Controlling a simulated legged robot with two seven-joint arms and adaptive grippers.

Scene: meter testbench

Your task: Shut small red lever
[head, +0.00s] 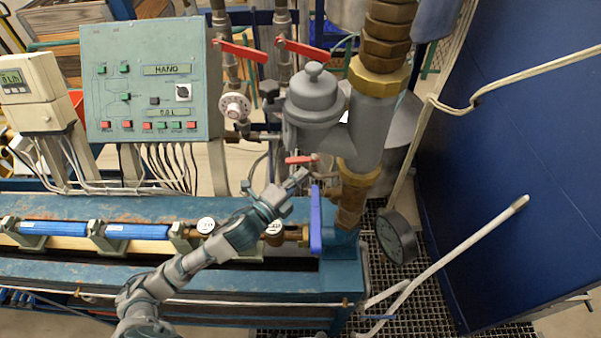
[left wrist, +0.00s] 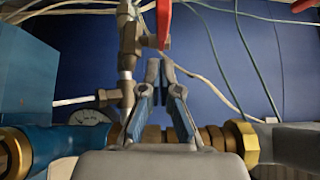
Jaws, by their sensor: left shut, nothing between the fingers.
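The small red lever (head: 301,160) is a short handle below the grey valve body, lying roughly level in the head view. In the left wrist view a red lever (left wrist: 163,22) stands upright at the top centre, just beyond the fingertips. My left gripper (head: 297,180) is shut and empty, just below the small red lever. In the left wrist view its fingers (left wrist: 160,74) point up toward the red lever; I cannot tell whether they touch it. My right gripper is not in view.
A blue lever (head: 316,220) stands right of my left gripper. Two larger red levers (head: 240,50) (head: 303,49) sit on pipes above. A round gauge (head: 396,237) and thick grey pipe (head: 372,130) are at right. A control panel (head: 150,85) stands at left.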

